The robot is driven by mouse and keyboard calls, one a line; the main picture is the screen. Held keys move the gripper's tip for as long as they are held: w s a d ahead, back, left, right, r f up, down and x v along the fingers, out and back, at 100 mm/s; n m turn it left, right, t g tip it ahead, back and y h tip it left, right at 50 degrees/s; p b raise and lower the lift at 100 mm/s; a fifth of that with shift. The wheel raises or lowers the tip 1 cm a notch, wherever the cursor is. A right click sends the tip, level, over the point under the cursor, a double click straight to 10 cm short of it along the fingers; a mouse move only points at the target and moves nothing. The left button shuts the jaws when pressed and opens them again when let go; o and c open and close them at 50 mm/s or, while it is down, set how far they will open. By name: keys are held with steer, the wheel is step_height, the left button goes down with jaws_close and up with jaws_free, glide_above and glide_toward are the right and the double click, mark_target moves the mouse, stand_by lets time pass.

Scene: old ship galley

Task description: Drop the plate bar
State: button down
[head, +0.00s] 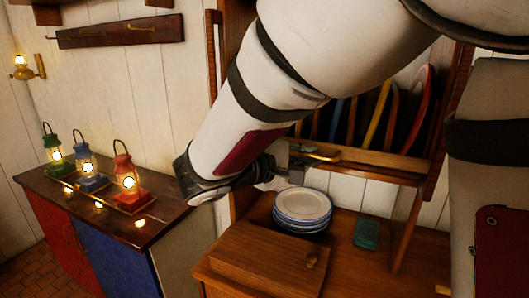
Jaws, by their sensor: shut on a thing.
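The plate bar (382,161) is a wooden rail across the front of the plate rack (437,160). It lies roughly level in front of several coloured plates standing on edge, among them a red plate (419,108) and a yellow plate (377,115). My gripper (291,169) comes in from the left and is shut at the bar's left end, beside a brass fitting (318,155). The fingertips are small and partly dark, so the exact contact is hard to see. My arm hides the rack's upper left part.
Below stand a stack of blue-rimmed plates (302,207), a wooden box (262,262) and a green block (366,233) on the wooden counter (375,272). At left, green, blue and red lanterns (129,183) stand on a cabinet (150,222). The air between is clear.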

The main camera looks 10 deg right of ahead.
steer(key=shift+f, duration=0.4)
steer(key=c, duration=1.7)
jaws_free()
steer(key=shift+o, duration=0.2)
steer(key=shift+r, duration=0.15)
steer(key=shift+s+a, duration=0.1)
steer(key=shift+a, duration=0.15)
steer(key=v, duration=1.1)
steer(key=shift+s+a, duration=0.2)
steer(key=shift+s, duration=0.05)
